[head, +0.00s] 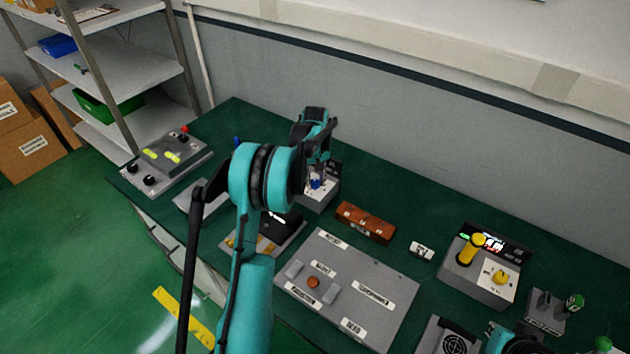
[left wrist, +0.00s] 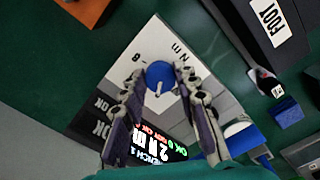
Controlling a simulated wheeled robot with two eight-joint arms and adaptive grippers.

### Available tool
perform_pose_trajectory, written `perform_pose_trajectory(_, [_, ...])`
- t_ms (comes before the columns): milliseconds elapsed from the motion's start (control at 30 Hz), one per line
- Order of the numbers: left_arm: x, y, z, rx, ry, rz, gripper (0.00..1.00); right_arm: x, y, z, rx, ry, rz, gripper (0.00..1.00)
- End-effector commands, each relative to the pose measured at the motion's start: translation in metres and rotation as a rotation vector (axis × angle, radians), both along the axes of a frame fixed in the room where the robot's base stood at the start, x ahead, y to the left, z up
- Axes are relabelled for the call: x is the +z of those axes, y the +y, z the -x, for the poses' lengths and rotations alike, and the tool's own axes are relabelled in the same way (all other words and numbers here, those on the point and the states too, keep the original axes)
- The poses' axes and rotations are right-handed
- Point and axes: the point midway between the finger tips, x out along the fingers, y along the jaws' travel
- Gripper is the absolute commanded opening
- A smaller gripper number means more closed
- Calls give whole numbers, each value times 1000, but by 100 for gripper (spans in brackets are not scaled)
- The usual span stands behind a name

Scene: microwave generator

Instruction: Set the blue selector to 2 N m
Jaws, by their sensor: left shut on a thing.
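The blue selector (head: 316,183) is a round knob on the white top of a small box (head: 318,199) near the back of the bench. In the left wrist view the blue selector (left wrist: 160,74) sits between the fingertips of my left gripper (left wrist: 158,84), which is shut on it. White panel print by the knob shows "8" and "N m". The box's dark display (left wrist: 150,143) shows a green "OK" and white text that looks like "2 N m". In the head view my left gripper (head: 317,172) reaches down onto the box.
A brown block (head: 365,222) and a large grey labelled panel (head: 395,285) lie to the right and front. A unit with a yellow lever (head: 471,249) stands farther right. A grey control box (head: 165,155) stands at the left end. Green bench top shows between them.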

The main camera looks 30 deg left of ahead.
Motion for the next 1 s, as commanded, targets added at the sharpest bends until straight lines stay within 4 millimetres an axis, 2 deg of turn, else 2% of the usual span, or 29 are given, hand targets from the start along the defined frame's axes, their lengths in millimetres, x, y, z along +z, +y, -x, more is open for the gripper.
perform_pose_trajectory(300, [0, 0, 0, 89, 0, 0, 1, -1, 0, 0, 0, 0, 0, 0])
perform_pose_trajectory(767, [0, 0, 0, 98, 0, 0, 1, -1, 0, 0, 0, 0, 0, 0])
perform_pose_trajectory(800, [0, 0, 0, 98, 0, 0, 38, -1, 0, 0, 0, 0, 0, 0])
perform_pose_trajectory(833, [0, 0, 0, 98, 0, 0, 46, -1, 0, 0, 0, 0, 0, 0])
perform_pose_trajectory(867, [0, 0, 0, 98, 0, 0, 51, -1, 0, 0, 0, 0, 0, 0])
perform_pose_trajectory(1000, [0, 0, 0, 98, 0, 0, 51, -1, 0, 0, 0, 0, 0, 0])
